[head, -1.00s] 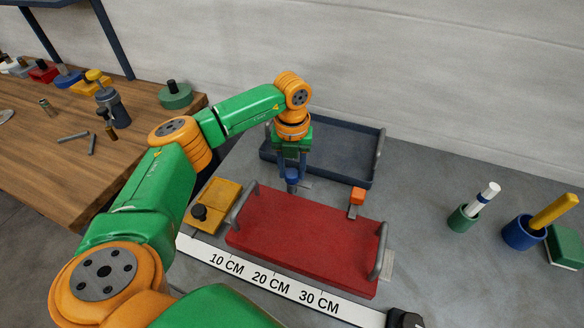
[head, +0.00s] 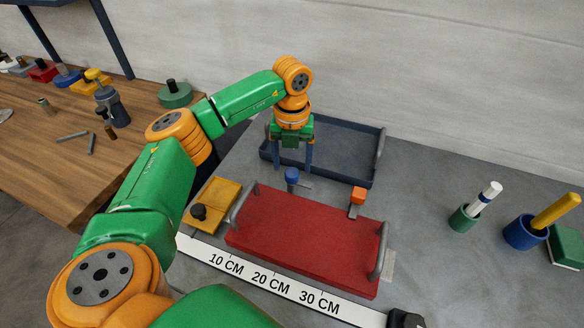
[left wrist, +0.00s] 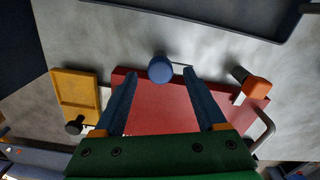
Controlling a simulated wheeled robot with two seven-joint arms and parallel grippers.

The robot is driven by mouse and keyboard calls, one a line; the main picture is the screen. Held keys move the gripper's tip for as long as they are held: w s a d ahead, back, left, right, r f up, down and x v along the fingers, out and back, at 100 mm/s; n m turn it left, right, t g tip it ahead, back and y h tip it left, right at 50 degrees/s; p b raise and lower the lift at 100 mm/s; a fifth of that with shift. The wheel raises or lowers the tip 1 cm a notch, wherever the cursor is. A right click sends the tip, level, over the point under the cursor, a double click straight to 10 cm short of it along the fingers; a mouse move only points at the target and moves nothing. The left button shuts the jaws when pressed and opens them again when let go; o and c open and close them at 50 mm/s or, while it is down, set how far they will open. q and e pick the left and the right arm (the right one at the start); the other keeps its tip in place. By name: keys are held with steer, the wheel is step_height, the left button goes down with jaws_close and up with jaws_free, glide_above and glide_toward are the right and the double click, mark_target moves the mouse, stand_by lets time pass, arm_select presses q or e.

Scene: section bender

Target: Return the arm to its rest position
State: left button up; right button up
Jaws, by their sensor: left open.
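My left gripper (head: 294,168) is open and empty. In the head view it hangs above the grey table behind the red tray (head: 300,240), with its fingers pointing down. A blue-capped peg (head: 291,176) stands at the back edge of the red tray, just below and in front of the fingers, apart from them. In the left wrist view the fingers (left wrist: 158,72) are spread wide, and the blue cap (left wrist: 161,68) shows between and beyond their tips. My right gripper is in neither view.
A dark blue tray (head: 366,165) lies behind the gripper. An orange-topped block (head: 357,197) and a yellow plate (head: 217,204) flank the red tray. A ruler (head: 270,280) runs along the front. Green (head: 462,219) and blue (head: 521,233) cups stand at right.

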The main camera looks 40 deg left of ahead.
arm_select(q)
step_height(320, 180, up, 5)
steer(key=shift+f, duration=0.15)
